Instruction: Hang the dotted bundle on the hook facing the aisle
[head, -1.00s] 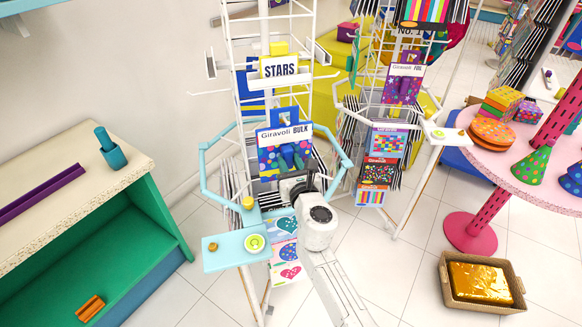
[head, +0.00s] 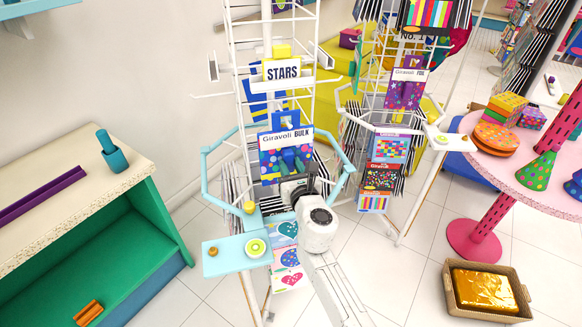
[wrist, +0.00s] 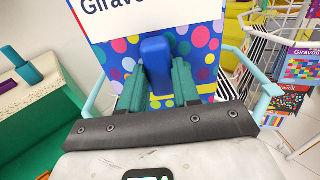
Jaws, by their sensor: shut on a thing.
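The dotted bundle (head: 270,166) is a blue pack with multicoloured dots and a white "Giravoli BULK" label, upright in front of the white wire rack (head: 316,45). It fills the top of the wrist view (wrist: 205,42). My gripper (head: 291,158) has its teal fingers closed on the blue grip piece (wrist: 156,62) at the bundle's front. The bundle is below the "STARS" sign (head: 283,70). White prongs (head: 212,70) stick out from the rack's left side. I cannot tell which hook faces the aisle, or whether the bundle touches one.
A light-blue rail (head: 205,172) and side shelf (head: 238,256) surround the rack low down. A second rack (head: 385,150) stands close on the right. A pink table (head: 470,125) and a basket (head: 450,290) are farther right; a green-and-cream counter (head: 60,160) is left.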

